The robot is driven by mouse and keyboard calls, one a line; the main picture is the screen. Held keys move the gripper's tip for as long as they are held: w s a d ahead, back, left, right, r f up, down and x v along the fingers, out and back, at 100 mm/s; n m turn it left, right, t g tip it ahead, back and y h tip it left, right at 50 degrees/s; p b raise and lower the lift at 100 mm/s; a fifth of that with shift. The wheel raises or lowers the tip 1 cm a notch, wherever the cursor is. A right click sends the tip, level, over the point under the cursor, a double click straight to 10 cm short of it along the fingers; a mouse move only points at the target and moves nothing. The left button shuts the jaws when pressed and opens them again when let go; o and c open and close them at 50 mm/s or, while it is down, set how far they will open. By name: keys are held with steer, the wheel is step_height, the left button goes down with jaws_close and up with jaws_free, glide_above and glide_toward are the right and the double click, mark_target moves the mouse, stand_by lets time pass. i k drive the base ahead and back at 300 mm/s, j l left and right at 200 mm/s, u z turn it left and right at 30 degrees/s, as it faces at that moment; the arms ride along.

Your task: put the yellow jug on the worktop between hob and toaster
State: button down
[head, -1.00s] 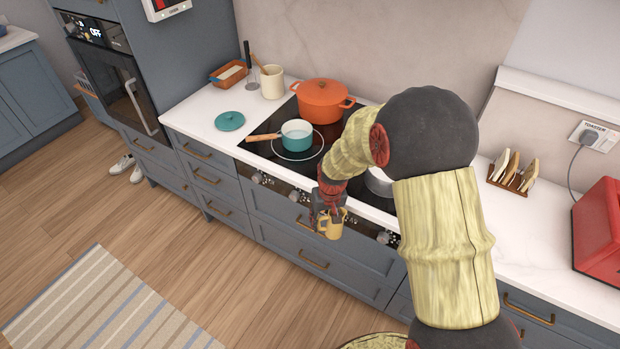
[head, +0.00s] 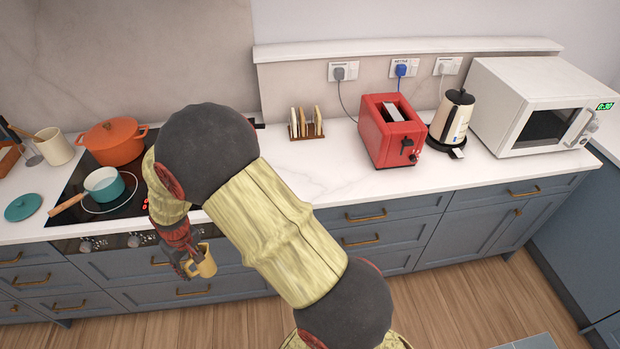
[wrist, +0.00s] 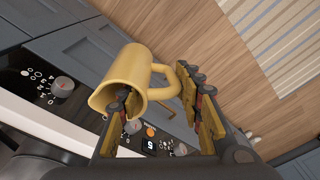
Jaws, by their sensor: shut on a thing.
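The yellow jug (head: 203,262) hangs from my gripper (head: 187,262) in front of the hob's front edge, above the floor. In the wrist view the jug (wrist: 125,75) is tilted in the picture, with its handle between the fingers of my gripper (wrist: 165,115) and one finger reaching into its mouth. The gripper is shut on it. The hob (head: 75,190) is at the left, partly hidden by my arm. The red toaster (head: 392,130) stands on the worktop right of centre. The white worktop (head: 320,165) between them is partly hidden by my arm.
A toast rack (head: 306,123) stands near the wall between hob and toaster. The worktop in front of it is clear. An orange pot (head: 113,143) and a teal saucepan (head: 104,185) are on the hob. A kettle (head: 452,118) and a microwave (head: 530,105) stand right of the toaster.

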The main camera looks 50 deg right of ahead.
mark_target(313, 180)
steer(key=k+z, duration=0.1)
steer(key=z, duration=0.25)
steer(key=k+z, duration=0.1)
steer(key=z, duration=0.3)
steer(key=k+l+z, duration=0.1)
steer(key=z, duration=0.25)
